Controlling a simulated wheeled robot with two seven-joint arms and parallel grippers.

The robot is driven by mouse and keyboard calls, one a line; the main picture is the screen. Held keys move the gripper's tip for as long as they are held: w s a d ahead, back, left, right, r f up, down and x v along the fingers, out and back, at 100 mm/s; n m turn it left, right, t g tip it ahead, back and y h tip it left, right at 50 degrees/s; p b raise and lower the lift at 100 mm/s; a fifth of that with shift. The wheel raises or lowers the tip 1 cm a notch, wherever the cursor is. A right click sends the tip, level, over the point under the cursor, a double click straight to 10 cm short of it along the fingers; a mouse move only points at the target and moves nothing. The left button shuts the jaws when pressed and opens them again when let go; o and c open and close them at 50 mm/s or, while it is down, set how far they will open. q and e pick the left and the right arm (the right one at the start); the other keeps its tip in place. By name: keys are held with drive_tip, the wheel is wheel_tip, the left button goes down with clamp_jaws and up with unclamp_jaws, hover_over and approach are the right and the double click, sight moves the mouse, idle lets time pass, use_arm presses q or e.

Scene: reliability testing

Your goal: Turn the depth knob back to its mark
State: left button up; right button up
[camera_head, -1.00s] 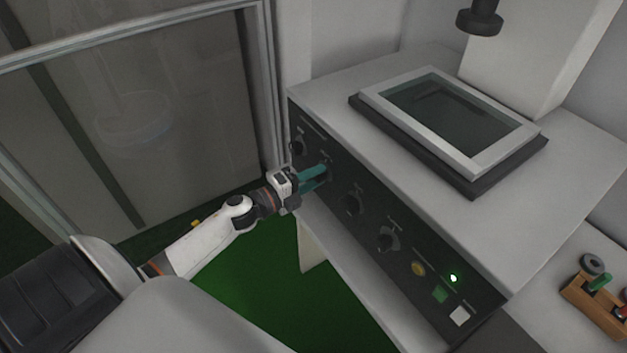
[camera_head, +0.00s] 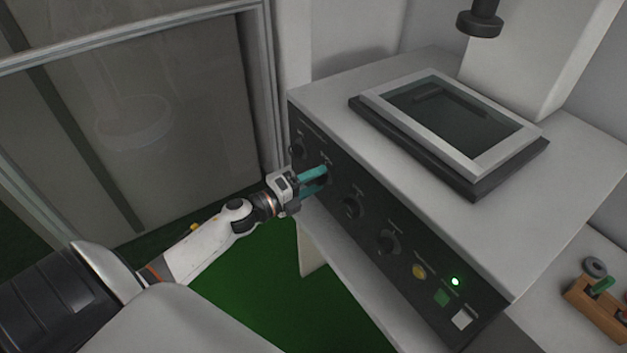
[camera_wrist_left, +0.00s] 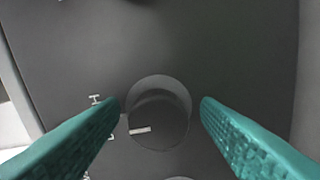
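A dark control panel (camera_head: 370,228) with a row of black knobs faces me on the front of a grey machine. My left gripper (camera_head: 323,179) is at the second knob from the panel's left end. In the left wrist view, its teal fingers (camera_wrist_left: 160,104) are open on either side of a round dark knob (camera_wrist_left: 160,118). A narrow gap shows between each finger and the knob. The knob's white pointer line (camera_wrist_left: 140,130) points left. Small white marks (camera_wrist_left: 95,99) lie left of it, partly hidden by a finger. The labels are too small to read in the head view.
Other knobs (camera_head: 352,207) (camera_head: 388,242), a yellow button (camera_head: 419,271), a green button (camera_head: 441,297) and a white switch (camera_head: 462,318) sit further right. A lit green lamp (camera_head: 455,281) is beside them. A glass partition (camera_head: 150,120) stands left. A wooden holder (camera_head: 592,308) is at far right.

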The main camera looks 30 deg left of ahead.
use_arm(q)
drive_tip(key=b+v, duration=0.2)
drive_tip(key=v, duration=1)
idle(0.4)
drive_tip(key=s+a+f+n+g+y, duration=0.3)
drive_tip(key=f+n, duration=0.4)
drive_tip(key=f, duration=0.8)
drive_tip(key=s+f+n+g+y, duration=0.2)
drive_tip(key=s+f+n+y, duration=0.4)
drive_tip(key=f, duration=0.9)
drive_tip(key=s+d+f+n+g+h, duration=0.1)
drive_tip(key=s+d+f+n+g, duration=0.3)
drive_tip(key=s+d+f, duration=0.4)
drive_tip(key=s+d+f+n+g+h, duration=0.1)
drive_tip(key=s+d+f+n+g, duration=0.4)
drive_tip(key=s+f, duration=0.8)
drive_tip(key=s+d+g, duration=0.1)
drive_tip(key=s+d, duration=0.2)
drive_tip(key=shift+s+g, duration=0.2)
drive_tip(key=shift+g, duration=0.1)
